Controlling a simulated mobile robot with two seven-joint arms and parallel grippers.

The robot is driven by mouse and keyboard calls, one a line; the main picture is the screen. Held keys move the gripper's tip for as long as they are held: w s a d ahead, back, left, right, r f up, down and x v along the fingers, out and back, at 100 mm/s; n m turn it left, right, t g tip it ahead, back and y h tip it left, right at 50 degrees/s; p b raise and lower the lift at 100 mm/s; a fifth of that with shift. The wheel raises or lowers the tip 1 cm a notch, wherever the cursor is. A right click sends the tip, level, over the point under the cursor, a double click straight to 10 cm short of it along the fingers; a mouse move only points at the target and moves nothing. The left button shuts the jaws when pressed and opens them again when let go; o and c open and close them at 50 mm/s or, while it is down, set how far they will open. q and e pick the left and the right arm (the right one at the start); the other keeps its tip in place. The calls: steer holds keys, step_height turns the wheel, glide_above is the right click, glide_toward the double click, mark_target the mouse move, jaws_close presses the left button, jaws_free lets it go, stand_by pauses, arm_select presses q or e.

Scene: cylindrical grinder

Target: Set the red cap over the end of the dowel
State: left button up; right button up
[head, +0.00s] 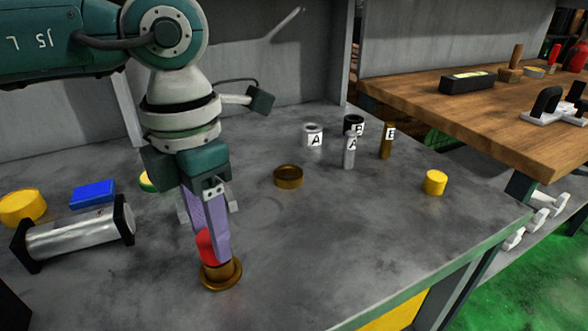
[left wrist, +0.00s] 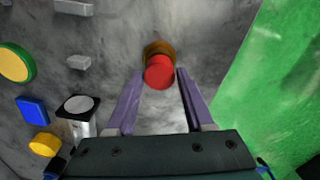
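The red cap (head: 206,245) is between the fingertips of my left gripper (head: 212,252) in the head view, partly hidden by the near finger. In the left wrist view the red cap (left wrist: 160,72) fills the space between the two purple fingers of my left gripper (left wrist: 160,76), which look closed on its sides. Directly below the cap is a brass-brown round piece with a wide flange (head: 219,274), standing on the bench; it also shows behind the cap in the left wrist view (left wrist: 158,48). I cannot make out the dowel's end or whether the cap touches it. My right gripper is out of view.
A brown ring (head: 288,177), labelled cylinders (head: 349,153) and a yellow cylinder (head: 435,183) stand to the right on the grey bench (head: 330,240). A metal roller (head: 75,238), blue block (head: 92,194) and yellow piece (head: 22,208) lie left. The bench's front right is clear.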

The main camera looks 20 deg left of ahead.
arm_select(q)
steer(key=o, duration=0.5)
step_height(320, 180, up, 10)
steer(key=shift+p, duration=0.35)
stand_by(0.4)
